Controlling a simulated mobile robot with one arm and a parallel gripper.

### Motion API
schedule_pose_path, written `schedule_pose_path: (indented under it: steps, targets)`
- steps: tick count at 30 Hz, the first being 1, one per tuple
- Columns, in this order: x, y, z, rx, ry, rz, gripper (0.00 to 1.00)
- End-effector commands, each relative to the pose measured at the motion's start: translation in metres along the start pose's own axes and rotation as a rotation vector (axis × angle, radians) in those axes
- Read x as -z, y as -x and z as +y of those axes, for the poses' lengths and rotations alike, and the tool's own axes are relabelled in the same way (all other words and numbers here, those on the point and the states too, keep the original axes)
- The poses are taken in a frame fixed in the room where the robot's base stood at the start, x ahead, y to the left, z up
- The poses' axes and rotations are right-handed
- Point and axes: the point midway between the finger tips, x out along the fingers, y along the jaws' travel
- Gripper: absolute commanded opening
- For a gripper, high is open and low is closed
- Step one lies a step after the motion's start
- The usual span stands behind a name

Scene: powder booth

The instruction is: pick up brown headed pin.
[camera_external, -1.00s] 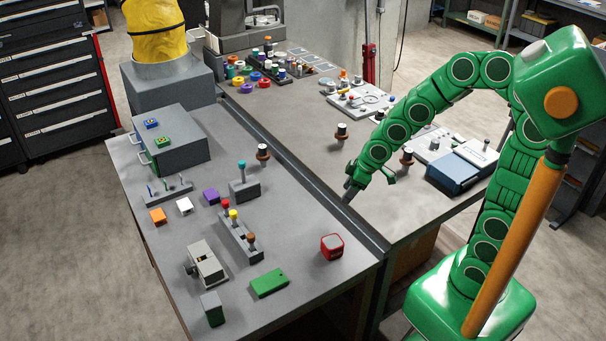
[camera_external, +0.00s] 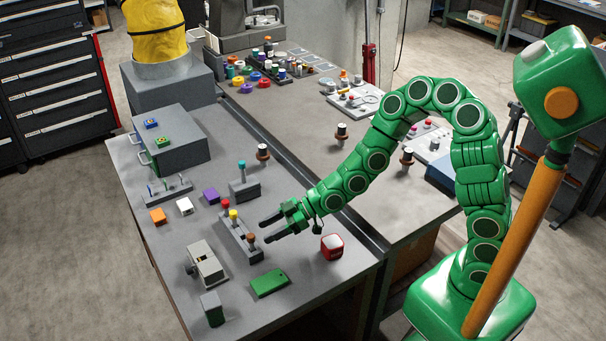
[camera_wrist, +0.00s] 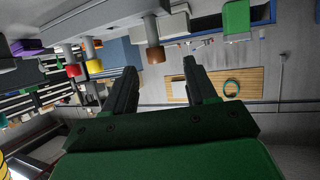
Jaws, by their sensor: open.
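The brown headed pin (camera_external: 251,238) stands upright at the near end of a grey pin block (camera_external: 239,241), in line with a yellow headed pin (camera_external: 233,214) and a red headed pin (camera_external: 225,204). My gripper (camera_external: 265,230) is open, low over the front table, with its fingers pointing left at the brown pin. In the wrist view the brown head (camera_wrist: 155,54) shows beyond and between my dark fingers (camera_wrist: 160,75), with nothing held. The yellow head (camera_wrist: 94,66) and red head (camera_wrist: 73,70) are to the left of the fingers there.
A green block (camera_external: 269,283) and a grey fixture (camera_external: 206,263) lie near the pin block. A block with a teal headed pin (camera_external: 242,165) and a dark spool (camera_external: 263,152) stand farther back.

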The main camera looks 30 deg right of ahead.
Motion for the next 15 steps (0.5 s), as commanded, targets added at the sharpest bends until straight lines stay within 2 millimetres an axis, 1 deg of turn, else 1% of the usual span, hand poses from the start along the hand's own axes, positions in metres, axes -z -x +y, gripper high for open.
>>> schedule_pose_path:
  steps: [5, 15]
  targets:
    - [0.003, -0.007, -0.002, 0.005, 0.003, 0.018, 0.57]
    - [0.003, -0.028, -0.001, 0.004, 0.003, 0.015, 0.57]
